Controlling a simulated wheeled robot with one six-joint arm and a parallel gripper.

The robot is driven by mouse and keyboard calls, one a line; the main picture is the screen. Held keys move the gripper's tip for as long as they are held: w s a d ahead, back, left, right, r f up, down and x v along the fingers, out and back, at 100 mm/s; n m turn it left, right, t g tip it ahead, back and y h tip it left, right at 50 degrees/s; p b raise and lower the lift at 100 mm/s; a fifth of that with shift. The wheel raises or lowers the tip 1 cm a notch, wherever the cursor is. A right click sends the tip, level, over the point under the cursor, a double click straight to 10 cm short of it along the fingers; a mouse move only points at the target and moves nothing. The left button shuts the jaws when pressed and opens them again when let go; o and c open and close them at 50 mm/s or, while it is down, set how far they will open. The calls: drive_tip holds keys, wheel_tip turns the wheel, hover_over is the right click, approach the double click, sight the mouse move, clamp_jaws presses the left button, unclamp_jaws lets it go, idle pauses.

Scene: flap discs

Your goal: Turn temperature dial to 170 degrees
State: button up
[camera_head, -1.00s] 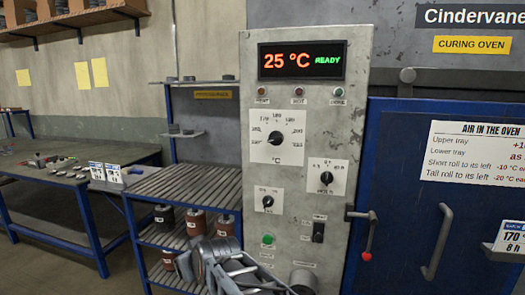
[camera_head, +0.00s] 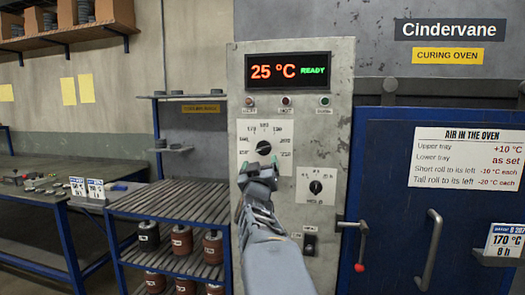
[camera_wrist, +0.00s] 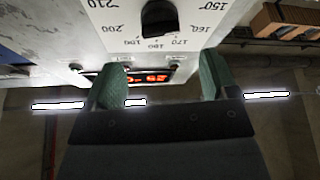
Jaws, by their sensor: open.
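The temperature dial (camera_head: 264,147) is a black knob on a white scale plate, high on the grey control panel (camera_head: 340,130). Its white pointer mark is too small to read. In the wrist view the dial (camera_wrist: 159,18) shows at the top, with scale numbers from 150 to 210 around it; 170 (camera_wrist: 179,42) is printed near 180. My gripper (camera_head: 258,178) is raised just below the dial and hides the lower plate. In the wrist view my gripper (camera_wrist: 166,80) has its two green fingers wide apart and empty, with the dial beyond the tips, apart from them.
The display (camera_head: 288,71) reads 25 °C READY. A second dial (camera_head: 316,187) is close on the right of my gripper. The blue oven door (camera_head: 400,220) has handles that stick out. A rack (camera_head: 180,205) with rolls stands on the left.

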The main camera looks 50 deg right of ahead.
sight(263, 151)
drive_tip(key=p+x, duration=0.1)
drive_tip(key=x, duration=0.6)
drive_tip(key=shift+w+d+p, duration=0.15)
drive_tip(key=shift+p, duration=0.2)
drive_tip(key=c, duration=0.9)
